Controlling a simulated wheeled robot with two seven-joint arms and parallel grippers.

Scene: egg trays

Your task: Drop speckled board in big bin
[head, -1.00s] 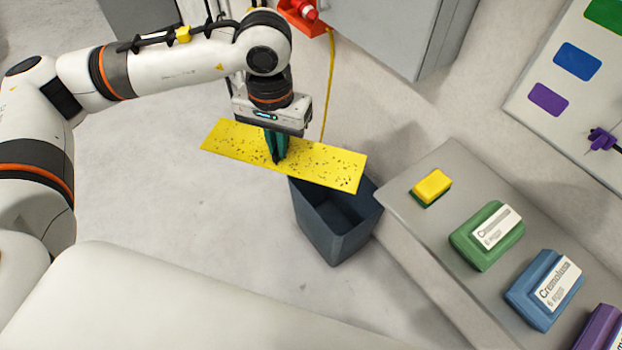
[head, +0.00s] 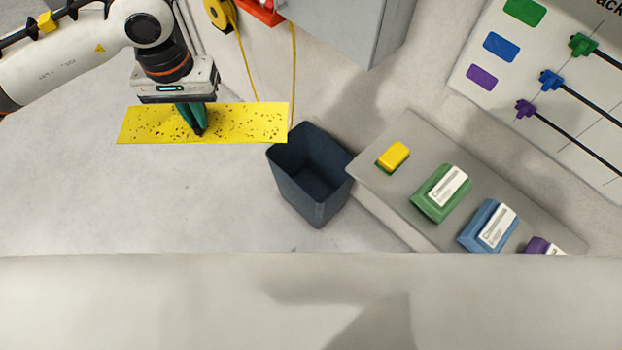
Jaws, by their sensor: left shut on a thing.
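The speckled board (head: 245,122) is a flat yellow rectangle with dark specks, in the upper left of the head view. My left gripper (head: 198,130) is shut on it and holds it up in the air, roughly level. The big bin (head: 312,208) is a dark blue-grey open container standing on the floor to the right of and below the board in the picture. Its inside looks empty. The board's right end is near the bin's upper left rim in the picture. My right gripper is not in view.
A grey bench (head: 405,215) right of the bin carries a yellow sponge (head: 394,155), a green pack (head: 432,203), a blue pack (head: 478,228) and a purple pack (head: 536,245). A grey cabinet (head: 345,25) and a yellow cable (head: 294,75) are behind. Floor left of the bin is clear.

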